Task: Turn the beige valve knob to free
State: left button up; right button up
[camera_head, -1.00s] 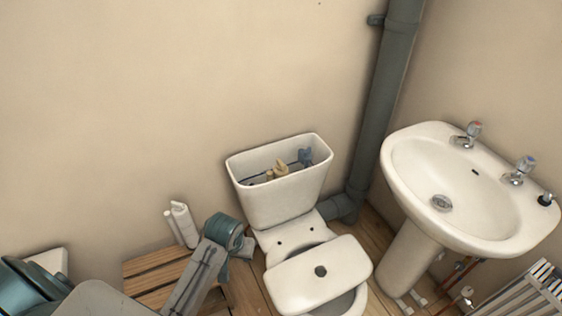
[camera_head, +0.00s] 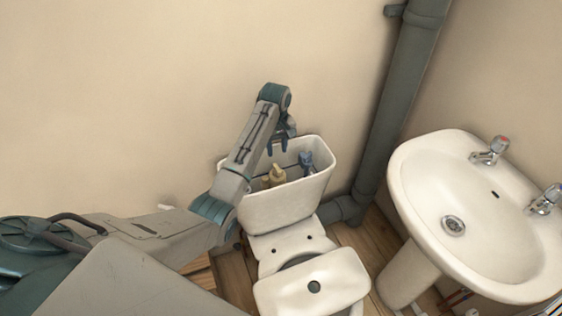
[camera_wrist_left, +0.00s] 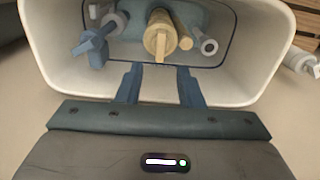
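The beige valve knob (camera_head: 275,175) stands inside the open white cistern (camera_head: 285,205) on the toilet. In the left wrist view the beige knob (camera_wrist_left: 159,40) sits at the top centre, with its flat handle pointing toward me. My left gripper (camera_head: 278,150) hangs over the cistern's opening, above the knob. In the left wrist view its two blue fingers (camera_wrist_left: 160,84) are open, with nothing between them, and their tips are apart from the knob. A blue valve knob (camera_head: 306,160) is in the cistern too, and it shows at left in the wrist view (camera_wrist_left: 95,45). My right gripper is not in view.
A grey-green pipe (camera_head: 398,110) runs up the wall close to the cistern's right. A white sink (camera_head: 470,210) with taps stands at right. Cistern walls surround the knobs.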

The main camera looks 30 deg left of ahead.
aim_at(278, 169)
pick_arm(q)
notch_tip(278, 169, down, 9)
jog(key=shift+d+r+p, duration=0.1)
jog(key=shift+r+p, duration=0.05)
jog(key=shift+p, duration=0.15)
jog(key=shift+s+f, duration=0.15)
jog(key=shift+f, duration=0.15)
jog(key=shift+f, duration=0.15)
grip_shut()
